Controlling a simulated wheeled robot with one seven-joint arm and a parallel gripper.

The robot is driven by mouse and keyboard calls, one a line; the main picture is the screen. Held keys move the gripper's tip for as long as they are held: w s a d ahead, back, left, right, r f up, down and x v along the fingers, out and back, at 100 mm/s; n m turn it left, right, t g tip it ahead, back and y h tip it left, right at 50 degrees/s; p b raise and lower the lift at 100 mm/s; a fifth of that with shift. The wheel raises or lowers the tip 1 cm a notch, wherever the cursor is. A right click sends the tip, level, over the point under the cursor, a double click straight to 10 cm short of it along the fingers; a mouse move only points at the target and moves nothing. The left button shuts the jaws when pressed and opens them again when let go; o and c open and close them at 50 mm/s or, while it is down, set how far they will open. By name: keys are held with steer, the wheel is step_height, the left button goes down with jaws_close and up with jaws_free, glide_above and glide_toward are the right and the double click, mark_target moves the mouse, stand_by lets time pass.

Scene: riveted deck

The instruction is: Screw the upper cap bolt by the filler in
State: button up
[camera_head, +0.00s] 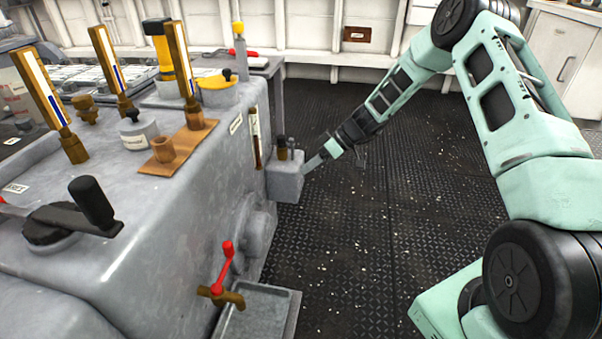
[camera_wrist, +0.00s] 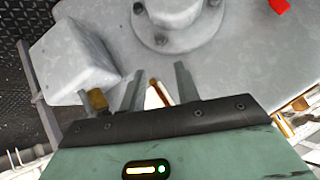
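My gripper (camera_head: 318,160) is at the end of the arm, close to the right side of a small grey box (camera_head: 287,182) on the machine's side. In the wrist view its two fingers (camera_wrist: 158,82) stand apart with a gap between them, so it is open and looks empty. A round grey flange (camera_wrist: 180,15) with several dark bolts shows beyond the fingertips; one bolt (camera_wrist: 162,40) is nearest them. A brass fitting (camera_head: 282,153) stands on the small box, and brass also shows beside it in the wrist view (camera_wrist: 96,98). I cannot tell which bolt is the upper cap bolt.
A grey machine (camera_head: 150,250) fills the left, with brass-framed gauges (camera_head: 110,65) and a black-handled lever (camera_head: 92,203) on top. A red-handled tap (camera_head: 226,262) sits above a grey tray (camera_head: 262,308). The dark riveted deck (camera_head: 375,245) to the right is open.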

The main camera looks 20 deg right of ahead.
steer(key=s+f+m+y+b, duration=0.25)
steer(key=f+m, duration=0.25)
steer(key=m, duration=0.3)
steer(key=m+t+y+b, duration=0.3)
steer(key=m+t+b, duration=0.45)
steer(key=m, duration=2.05)
glide_toward(261, 202)
steer(key=b+x, duration=0.6)
steer(key=x, duration=0.1)
steer(key=shift+w+f+m, duration=0.3)
steer(key=shift+w, duration=0.2)
jaws_close()
